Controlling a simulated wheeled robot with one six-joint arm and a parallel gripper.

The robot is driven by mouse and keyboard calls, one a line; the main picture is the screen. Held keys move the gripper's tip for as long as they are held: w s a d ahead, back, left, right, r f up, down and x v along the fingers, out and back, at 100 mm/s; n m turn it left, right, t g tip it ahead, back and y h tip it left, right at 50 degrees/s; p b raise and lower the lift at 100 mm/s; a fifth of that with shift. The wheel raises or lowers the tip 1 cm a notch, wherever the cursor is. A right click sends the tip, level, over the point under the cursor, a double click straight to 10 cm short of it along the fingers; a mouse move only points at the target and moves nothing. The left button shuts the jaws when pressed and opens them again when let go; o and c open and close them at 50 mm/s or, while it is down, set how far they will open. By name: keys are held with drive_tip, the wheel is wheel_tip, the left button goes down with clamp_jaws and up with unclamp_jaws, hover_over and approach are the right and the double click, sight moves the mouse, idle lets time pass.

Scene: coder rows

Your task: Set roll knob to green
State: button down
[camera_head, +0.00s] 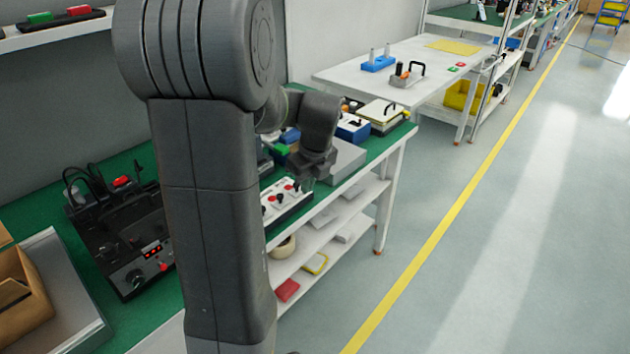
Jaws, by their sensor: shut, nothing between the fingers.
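A black machine (125,235) stands on the green bench top at the lower left. Its front panel has a round knob (135,278), a red digit display (152,250) and a red button (163,266). I cannot tell whether this is the roll knob, and any green mark by it is too small to see. My arm hides the machine's right side. My gripper (312,168) is shut and empty.
A grey tray (75,270) with a cardboard box (20,300) is at the lower left. Blue and grey boxes (352,127) crowd the bench's far end. White shelves (330,225) are below. The floor (480,240) to the right is clear.

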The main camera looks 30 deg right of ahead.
sight(291, 190)
drive_tip(key=shift+w+a+f, duration=0.15)
drive_tip(key=shift+w+a, duration=0.05)
drive_tip(key=shift+w, duration=0.6)
drive_tip(key=shift+w+a, duration=0.1)
drive_tip(key=shift+w, duration=0.15)
drive_tip(key=shift+w+a+p, duration=0.3)
drive_tip(key=shift+w+p, duration=0.2)
drive_tip(key=shift+w, duration=0.25)
drive_tip(key=shift+w+a+p, duration=0.3)
drive_tip(key=shift+w+p, duration=0.2)
drive_tip(key=shift+w, duration=0.2)
